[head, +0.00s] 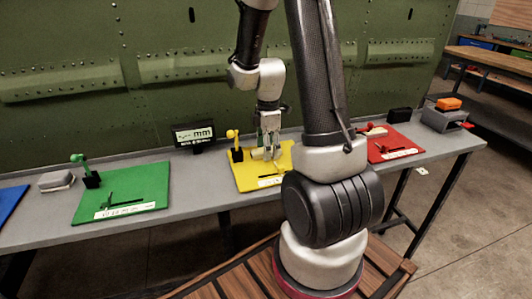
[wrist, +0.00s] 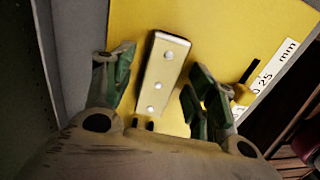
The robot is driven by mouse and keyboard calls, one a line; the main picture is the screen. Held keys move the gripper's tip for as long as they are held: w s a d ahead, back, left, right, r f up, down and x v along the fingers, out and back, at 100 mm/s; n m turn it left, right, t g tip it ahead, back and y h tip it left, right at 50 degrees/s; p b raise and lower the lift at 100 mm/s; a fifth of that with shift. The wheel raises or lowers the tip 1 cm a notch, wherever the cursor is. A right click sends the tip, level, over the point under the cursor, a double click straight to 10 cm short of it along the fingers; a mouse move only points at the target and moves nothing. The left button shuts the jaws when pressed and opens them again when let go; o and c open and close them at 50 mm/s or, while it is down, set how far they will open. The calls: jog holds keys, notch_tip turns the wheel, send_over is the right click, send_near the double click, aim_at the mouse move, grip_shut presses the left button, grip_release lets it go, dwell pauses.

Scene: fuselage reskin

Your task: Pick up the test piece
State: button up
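The test piece (wrist: 162,75), a pale metal strip with three round rivet heads and dark sides, lies over the yellow mat (wrist: 220,30) in the wrist view. My gripper (wrist: 160,64) is open, with one green-padded finger on each side of the strip. A gap shows between the strip and each finger, so nothing is held. In the head view my gripper (head: 268,152) points down low over the yellow mat (head: 248,180). The test piece is hard to make out there, mostly covered by the fingers.
A yellow clamp-like stand (head: 235,150) is close left of my gripper. A "mm" display (head: 194,134) stands behind. The green mat (head: 125,195) is left and the red mat (head: 395,148) right on the grey bench. A riveted green panel (head: 130,60) rises behind.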

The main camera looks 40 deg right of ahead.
jog(key=c, duration=1)
jog(key=shift+r, duration=0.1)
